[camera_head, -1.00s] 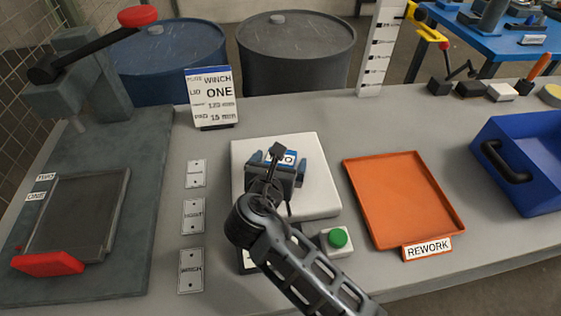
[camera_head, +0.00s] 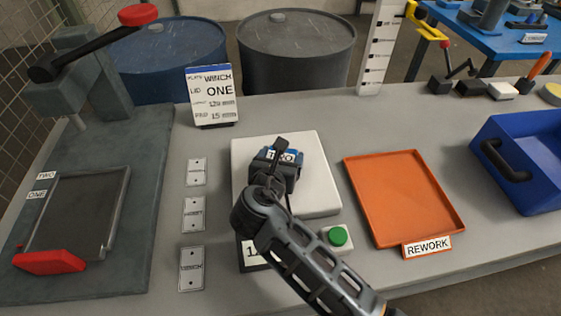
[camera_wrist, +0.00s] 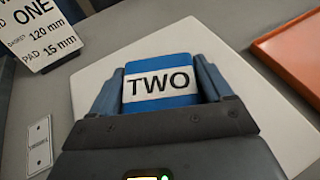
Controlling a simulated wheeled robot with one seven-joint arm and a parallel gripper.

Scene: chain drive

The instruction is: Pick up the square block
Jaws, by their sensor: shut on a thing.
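The square block, blue with a white label reading TWO, shows between the fingers in the wrist view (camera_wrist: 160,84). In the head view only part of the block (camera_head: 284,156) shows, because my gripper and wrist cover the rest. My gripper (camera_wrist: 160,88) is shut on the block, one finger on each side of it. The block is over the white square plate (camera_head: 318,190). I cannot tell whether it touches the plate or is a little above it.
An orange REWORK tray (camera_head: 405,200) lies to the right, with a blue bin (camera_head: 525,165) beyond it. A green button (camera_head: 338,236) is near the plate's front edge. A sign (camera_head: 212,97) stands behind. A press with a red-tipped lever (camera_head: 137,15) stands at left.

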